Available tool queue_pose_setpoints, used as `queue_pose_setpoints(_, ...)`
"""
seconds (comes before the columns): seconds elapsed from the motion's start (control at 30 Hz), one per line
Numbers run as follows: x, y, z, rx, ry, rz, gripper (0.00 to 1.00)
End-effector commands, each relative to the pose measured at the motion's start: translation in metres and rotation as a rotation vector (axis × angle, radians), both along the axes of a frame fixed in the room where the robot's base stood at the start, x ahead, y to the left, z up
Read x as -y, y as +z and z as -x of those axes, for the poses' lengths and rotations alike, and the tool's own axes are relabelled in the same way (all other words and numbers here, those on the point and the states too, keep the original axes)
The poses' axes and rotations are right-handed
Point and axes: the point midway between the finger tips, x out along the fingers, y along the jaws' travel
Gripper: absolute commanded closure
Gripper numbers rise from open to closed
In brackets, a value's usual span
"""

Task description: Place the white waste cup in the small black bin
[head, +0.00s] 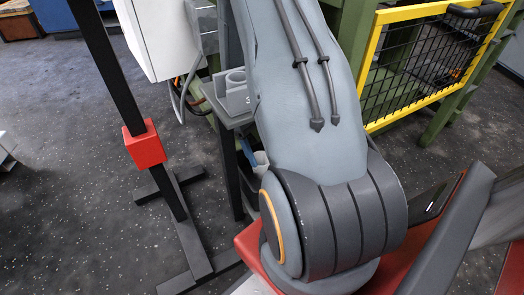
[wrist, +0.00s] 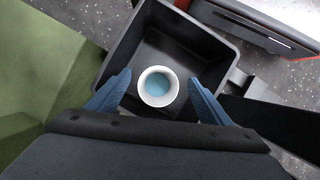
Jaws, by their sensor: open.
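In the wrist view, the white cup (wrist: 144,99) has a pale blue inside and is seen from above, its round rim facing the camera. It appears within the walls of the small black bin (wrist: 211,42). I cannot tell for sure whether it rests on the bin's floor. My gripper (wrist: 158,78) is open, its two blue fingers on either side of the cup, with a gap visible on both sides.
In the head view, a grey holder (head: 233,95) sits on a small stand beside my arm. A black post with a red block (head: 144,146) stands to the left. A yellow-framed mesh guard (head: 420,65) is at the upper right. Speckled dark floor is open at left.

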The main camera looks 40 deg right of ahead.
Motion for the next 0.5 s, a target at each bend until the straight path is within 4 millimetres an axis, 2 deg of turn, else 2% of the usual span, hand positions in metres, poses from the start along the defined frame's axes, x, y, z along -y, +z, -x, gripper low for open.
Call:
queue_pose_setpoints(0.17, -0.001, 0.028, -0.007, 0.003, 0.002, 0.002, 0.27)
queue_pose_setpoints(0.5, -0.006, 0.093, -0.034, 0.002, 0.002, 0.001, 0.27)
